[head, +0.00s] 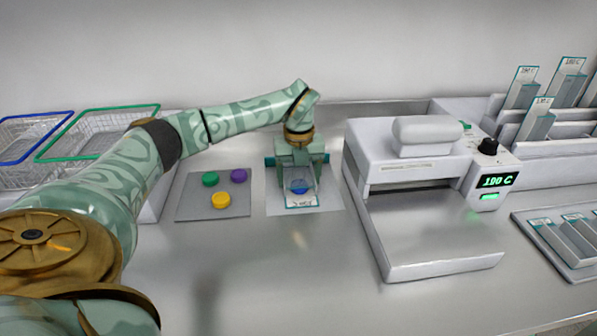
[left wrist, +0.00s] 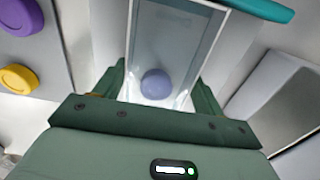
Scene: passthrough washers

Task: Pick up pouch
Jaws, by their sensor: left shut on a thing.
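A clear pouch (head: 300,201) with a teal edge and a label stands at the middle of the counter, over a light square mat (head: 330,202). A blue round piece (head: 299,187) shows inside it; in the left wrist view this piece (left wrist: 156,84) looks bluish purple behind the clear pouch wall (left wrist: 176,40). My left gripper (head: 300,160) reaches down from above and is shut on the pouch. In the left wrist view its green fingers (left wrist: 155,95) sit on either side of the pouch. My right gripper is not in view.
A grey mat (head: 237,212) left of the pouch holds green, purple and yellow discs. Racks with pouches (head: 560,240) are at far right, wire baskets (head: 98,135) at left. The front counter is clear.

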